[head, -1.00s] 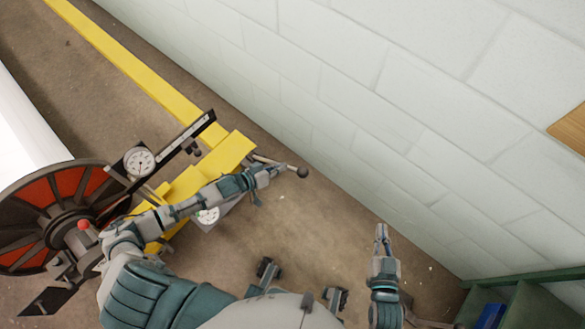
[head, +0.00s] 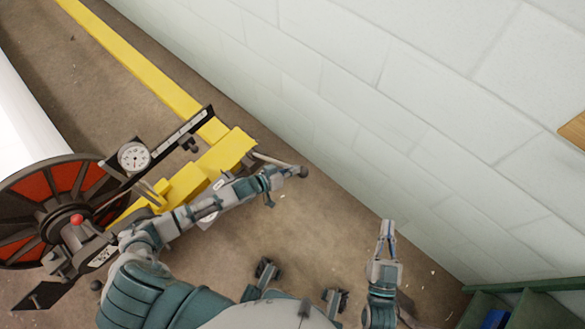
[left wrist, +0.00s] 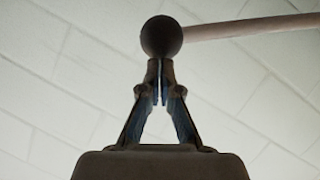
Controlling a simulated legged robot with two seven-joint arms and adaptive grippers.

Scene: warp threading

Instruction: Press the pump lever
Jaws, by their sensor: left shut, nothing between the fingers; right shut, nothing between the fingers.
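The pump lever is a thin rod (head: 273,160) with a dark ball knob (head: 303,172) at its end, reaching out from a yellow machine (head: 232,152). My left gripper (head: 287,173) is at the knob end of the lever. In the left wrist view, the shut fingertips (left wrist: 161,72) meet the edge of the knob (left wrist: 161,38), and the rod (left wrist: 250,27) runs off to the right. The fingers appear to touch the knob but are not around it. My right gripper (head: 389,226) is shut and empty, well to the right of the lever.
A pale block wall (head: 400,100) runs along behind the lever. A green bin (head: 530,300) is at lower right. Bare floor (head: 310,235) lies between the grippers.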

